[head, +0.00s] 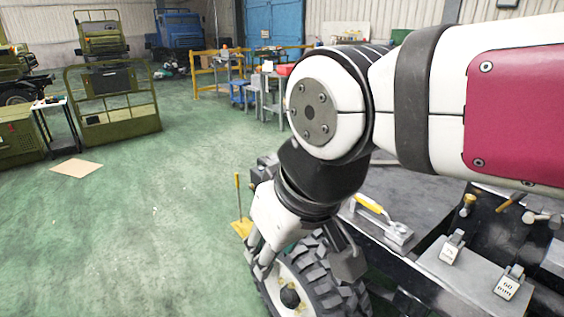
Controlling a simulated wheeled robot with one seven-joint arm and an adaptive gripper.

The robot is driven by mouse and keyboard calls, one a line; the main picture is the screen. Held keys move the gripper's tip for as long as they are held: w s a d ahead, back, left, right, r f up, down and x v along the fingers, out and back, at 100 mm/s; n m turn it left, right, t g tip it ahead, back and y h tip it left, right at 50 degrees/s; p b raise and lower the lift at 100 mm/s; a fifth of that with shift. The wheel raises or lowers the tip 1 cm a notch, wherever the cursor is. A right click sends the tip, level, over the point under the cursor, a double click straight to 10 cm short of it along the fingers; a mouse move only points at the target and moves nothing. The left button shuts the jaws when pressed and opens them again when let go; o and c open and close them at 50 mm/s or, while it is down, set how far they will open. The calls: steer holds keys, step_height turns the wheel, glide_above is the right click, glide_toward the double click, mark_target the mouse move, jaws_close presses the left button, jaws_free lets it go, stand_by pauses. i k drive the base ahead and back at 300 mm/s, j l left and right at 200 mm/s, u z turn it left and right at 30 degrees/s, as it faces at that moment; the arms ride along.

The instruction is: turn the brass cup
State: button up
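A small brass-coloured piece (468,203), which looks like the brass cup, stands on the dark chassis frame at the right. It is too small to tell its exact shape or how it is turned. My arm reaches across from the upper right and bends down. My gripper (264,262) is at the lower middle, over or beside the big black tyre (327,282), well to the left of the brass piece and apart from it. Its fingertips are hard to make out against the wheel, and I cannot tell whether it is open.
A yellow-handled tool (385,220) lies on the chassis, with grey marked blocks (452,247) nearby. A hammer-like tool (543,216) lies at the right edge. A yellow broom or dustpan (241,226) stands behind the wheel. Open green floor (140,230) spreads to the left.

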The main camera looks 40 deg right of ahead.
mark_target(470, 199)
steer(key=k+z, duration=0.2)
steer(key=z, duration=1.15)
steer(key=i+l+z, duration=0.15)
steer(key=z, duration=0.25)
steer(key=i+l+z, duration=0.1)
steer(key=z, duration=0.25)
steer(key=i+z, duration=0.4)
steer(key=k+u, duration=0.1)
steer(key=u, duration=0.45)
